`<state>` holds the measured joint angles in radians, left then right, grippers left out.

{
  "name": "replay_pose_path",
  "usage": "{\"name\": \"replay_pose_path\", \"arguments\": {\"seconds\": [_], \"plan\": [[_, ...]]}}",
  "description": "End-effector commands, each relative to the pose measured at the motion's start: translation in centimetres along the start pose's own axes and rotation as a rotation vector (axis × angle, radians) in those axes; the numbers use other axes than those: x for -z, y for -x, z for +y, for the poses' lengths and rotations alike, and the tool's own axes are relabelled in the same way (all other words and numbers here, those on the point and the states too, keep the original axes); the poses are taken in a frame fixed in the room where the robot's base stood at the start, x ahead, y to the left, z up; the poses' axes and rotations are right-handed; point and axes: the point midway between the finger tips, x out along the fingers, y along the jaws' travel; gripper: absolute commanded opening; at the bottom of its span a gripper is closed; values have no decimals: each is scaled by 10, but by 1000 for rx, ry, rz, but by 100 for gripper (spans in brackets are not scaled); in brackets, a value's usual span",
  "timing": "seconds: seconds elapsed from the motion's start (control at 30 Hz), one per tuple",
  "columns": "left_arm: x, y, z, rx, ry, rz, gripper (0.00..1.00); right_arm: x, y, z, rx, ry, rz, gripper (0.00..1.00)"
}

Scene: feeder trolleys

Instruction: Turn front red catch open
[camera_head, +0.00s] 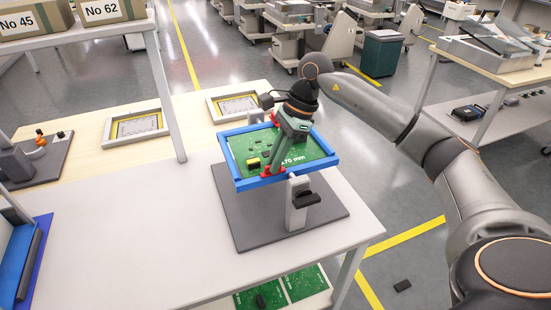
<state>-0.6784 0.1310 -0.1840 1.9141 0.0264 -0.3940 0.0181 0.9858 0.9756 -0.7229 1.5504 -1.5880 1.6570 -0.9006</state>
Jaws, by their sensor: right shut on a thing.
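A blue frame (247,184) with a green circuit board (247,145) in it is held above a dark grey base plate (237,217) on the table. The front red catch (266,171) is at the frame's near edge. A second red catch (273,117) shows at the far edge, partly behind my arm. My right gripper (276,166) reaches down over the board and is shut on the front red catch. The fingertips partly hide the catch, so its exact angle is hard to tell. My left gripper is not in view.
A grey post with a black knob (304,198) stands just right of the frame's near edge. Light trays (137,140) lie behind. A shelf upright (166,90) rises at the left.

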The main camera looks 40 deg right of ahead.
Motion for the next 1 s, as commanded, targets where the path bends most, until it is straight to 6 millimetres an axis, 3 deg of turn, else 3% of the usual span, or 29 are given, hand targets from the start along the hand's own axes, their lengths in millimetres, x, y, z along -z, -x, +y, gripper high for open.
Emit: {"name": "replay_pose_path", "arguments": {"seconds": [0.23,0.27,0.5,0.83,1.0], "plan": [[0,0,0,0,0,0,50,0,1,0,1,3,0,0],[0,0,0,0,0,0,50,0,1,0,1,3,0,13],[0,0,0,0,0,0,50,0,0,0,1,2,1,40],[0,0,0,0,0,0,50,0,4,0,2,1,0,41],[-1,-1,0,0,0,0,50,0,27,-1,5,1,0,41]]}}
